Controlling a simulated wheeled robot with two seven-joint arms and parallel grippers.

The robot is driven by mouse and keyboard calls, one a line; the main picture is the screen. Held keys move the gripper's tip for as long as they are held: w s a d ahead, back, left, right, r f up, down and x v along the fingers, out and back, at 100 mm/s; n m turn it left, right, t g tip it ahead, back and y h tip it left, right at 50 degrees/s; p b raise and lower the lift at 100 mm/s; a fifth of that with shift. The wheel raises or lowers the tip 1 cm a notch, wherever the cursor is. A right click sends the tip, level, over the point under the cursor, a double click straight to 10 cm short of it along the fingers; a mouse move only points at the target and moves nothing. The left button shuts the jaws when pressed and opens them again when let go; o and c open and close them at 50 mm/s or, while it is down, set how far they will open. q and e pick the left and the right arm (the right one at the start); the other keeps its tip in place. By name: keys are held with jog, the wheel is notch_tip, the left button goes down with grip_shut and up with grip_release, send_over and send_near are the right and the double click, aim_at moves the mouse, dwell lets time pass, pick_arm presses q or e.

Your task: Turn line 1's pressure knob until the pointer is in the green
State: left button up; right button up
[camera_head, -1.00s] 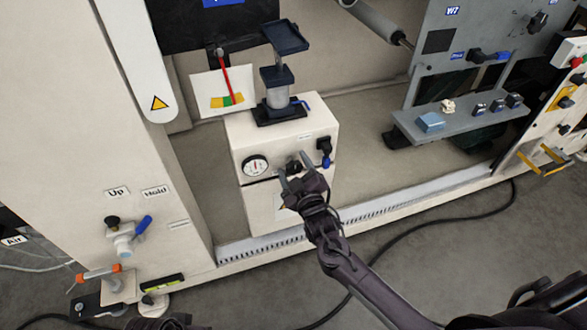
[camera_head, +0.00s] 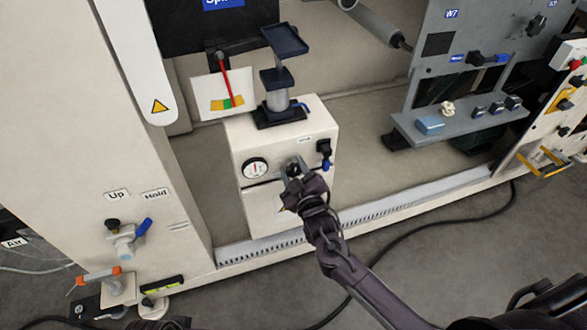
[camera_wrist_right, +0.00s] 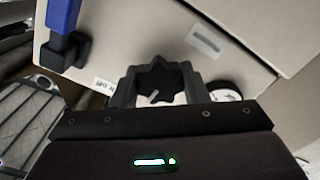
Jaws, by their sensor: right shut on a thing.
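The black lobed knob (camera_head: 293,164) is on the front of a cream box (camera_head: 252,142). My right gripper (camera_head: 292,172) is at the knob. In the right wrist view, its two fingers (camera_wrist_right: 158,86) are shut on opposite sides of the knob (camera_wrist_right: 156,84), which has a pale mark. A round white gauge (camera_head: 255,169) with a red needle is left of the knob; the gripper partly hides it in the wrist view (camera_wrist_right: 225,94). A red pointer (camera_head: 227,82) hangs before a yellow-green-yellow card (camera_head: 207,88), its tip near the green's right edge.
A black fitting with a blue lever (camera_head: 325,154) is right of the knob, and shows large in the wrist view (camera_wrist_right: 62,30). A stand with dark trays (camera_head: 279,77) is on the box. A grey shelf (camera_head: 468,126) is farther right.

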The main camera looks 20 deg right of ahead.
jog(key=shift+m+p, duration=0.45)
jog(key=shift+m, duration=0.55)
jog(key=shift+m+p, duration=0.3)
jog(key=shift+m, duration=1.1)
jog(key=m+p, duration=0.1)
jog(key=m, duration=0.2)
pick_arm(q)
notch_tip(320, 180, down, 7)
jog(key=a+p, duration=0.1)
jog(key=a, duration=0.1)
jog(key=shift+a+f+n+g+y, duration=0.2)
jog(key=shift+n+g+y, duration=0.1)
jog(key=shift+n+g, duration=0.1)
pick_arm(e)
jog(key=shift+d+m, duration=0.1)
jog(key=shift+m, duration=1.8)
jog(key=shift+f, duration=0.1)
jog(key=o, duration=1)
jog(key=shift+c, duration=0.2)
